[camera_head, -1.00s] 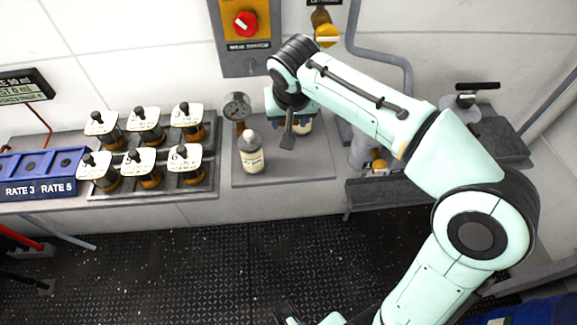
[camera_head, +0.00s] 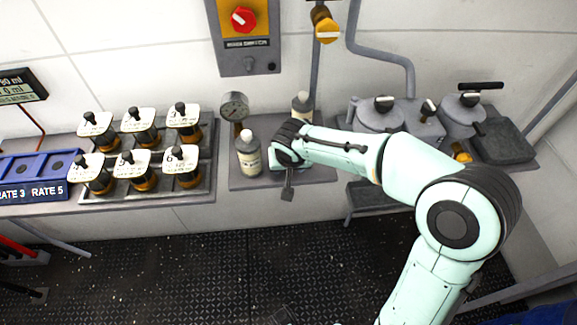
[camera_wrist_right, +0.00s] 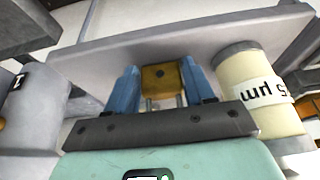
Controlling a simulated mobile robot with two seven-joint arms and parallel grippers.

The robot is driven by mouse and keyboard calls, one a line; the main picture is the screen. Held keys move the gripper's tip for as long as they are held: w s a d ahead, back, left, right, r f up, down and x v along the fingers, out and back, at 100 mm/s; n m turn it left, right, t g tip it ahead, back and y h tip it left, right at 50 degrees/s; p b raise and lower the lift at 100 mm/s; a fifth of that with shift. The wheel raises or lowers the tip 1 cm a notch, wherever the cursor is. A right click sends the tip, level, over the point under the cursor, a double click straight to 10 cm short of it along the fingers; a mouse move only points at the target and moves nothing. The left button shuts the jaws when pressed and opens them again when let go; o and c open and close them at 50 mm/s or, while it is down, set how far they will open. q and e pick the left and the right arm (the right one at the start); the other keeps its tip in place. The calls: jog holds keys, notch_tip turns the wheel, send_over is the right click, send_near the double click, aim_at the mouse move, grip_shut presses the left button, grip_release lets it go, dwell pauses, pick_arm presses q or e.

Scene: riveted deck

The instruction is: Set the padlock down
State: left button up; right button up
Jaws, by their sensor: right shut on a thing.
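The brass padlock (camera_wrist_right: 162,78) shows in the right wrist view between the two blue fingers of my right gripper (camera_wrist_right: 164,84). The gripper is shut on it, and its metal shackle points back toward the gripper. A grey plate (camera_wrist_right: 105,52) lies just beyond the padlock; I cannot tell whether they touch. In the head view my right wrist is low over the front of this grey plate (camera_head: 241,182) and hides the padlock and fingers. My left gripper is not in view.
A labelled bottle (camera_head: 249,158) stands close left of my right wrist, another (camera_head: 302,106) behind it. A gauge (camera_head: 234,106) is at the back left. A rack (camera_head: 207,186) of several labelled jars stands left. Grey lidded vessels (camera_head: 376,116) stand right.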

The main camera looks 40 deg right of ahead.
jog(key=shift+f, duration=0.2)
jog(key=o, duration=1.1)
jog(key=shift+r, duration=0.1)
jog(key=shift+r, duration=0.2)
jog(key=p+v, duration=0.1)
jog(key=v, duration=1.1)
jog(key=shift+a+p, duration=0.1)
jog(key=shift+p, duration=0.2)
jog(key=shift+s+f, duration=0.1)
